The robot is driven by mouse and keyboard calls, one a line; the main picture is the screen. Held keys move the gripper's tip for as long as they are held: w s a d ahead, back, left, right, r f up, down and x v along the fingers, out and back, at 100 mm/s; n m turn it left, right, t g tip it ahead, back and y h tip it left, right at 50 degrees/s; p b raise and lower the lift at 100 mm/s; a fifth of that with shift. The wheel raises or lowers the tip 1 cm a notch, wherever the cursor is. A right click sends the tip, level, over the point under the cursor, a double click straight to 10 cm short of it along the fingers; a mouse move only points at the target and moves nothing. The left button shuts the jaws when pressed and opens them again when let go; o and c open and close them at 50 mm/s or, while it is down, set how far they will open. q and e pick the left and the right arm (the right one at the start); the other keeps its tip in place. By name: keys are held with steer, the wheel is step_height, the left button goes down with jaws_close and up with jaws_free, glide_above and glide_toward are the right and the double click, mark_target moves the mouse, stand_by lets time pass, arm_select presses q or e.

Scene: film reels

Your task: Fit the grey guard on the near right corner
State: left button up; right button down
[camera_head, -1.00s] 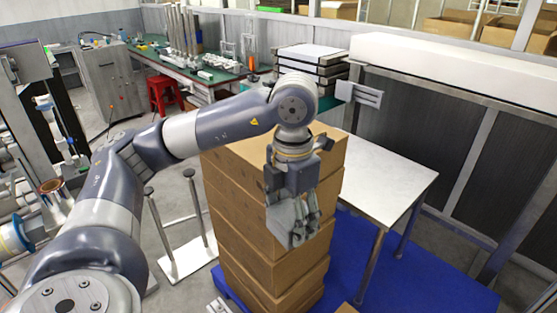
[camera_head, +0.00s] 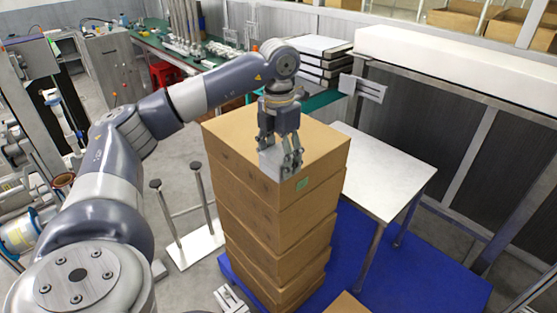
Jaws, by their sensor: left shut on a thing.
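A tall stack of brown cardboard boxes (camera_head: 272,215) stands on a blue base. My left gripper (camera_head: 288,165) points down at the stack's near top corner. It is shut on the grey guard (camera_head: 268,163), a light grey piece partly hidden by the fingers. The guard overlaps the near corner of the top box in the picture; I cannot tell whether it touches the cardboard. My right gripper is out of view.
A white-topped table (camera_head: 385,170) stands close to the right of the stack. A stand with two posts (camera_head: 195,245) is at its left. A grey piece (camera_head: 231,299) lies low at the front, near another box (camera_head: 346,303). The top box's far part is clear.

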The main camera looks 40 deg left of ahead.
arm_select(q)
steer(key=shift+w+a, duration=0.3)
steer(key=shift+w, duration=0.05)
steer(key=shift+a+f, duration=0.1)
steer(key=shift+f, duration=0.1)
step_height(320, 180, down, 3)
steer(key=shift+r+p, duration=0.1)
steer(key=shift+p, duration=0.8)
steer(key=shift+f, duration=0.25)
steer(key=shift+f, duration=0.1)
steer(key=shift+f+b, duration=0.5)
steer(key=shift+f, duration=0.05)
steer(key=o, duration=0.8)
steer(key=shift+s, duration=0.1)
steer(key=shift+o, duration=1.2)
steer(key=shift+r, duration=0.1)
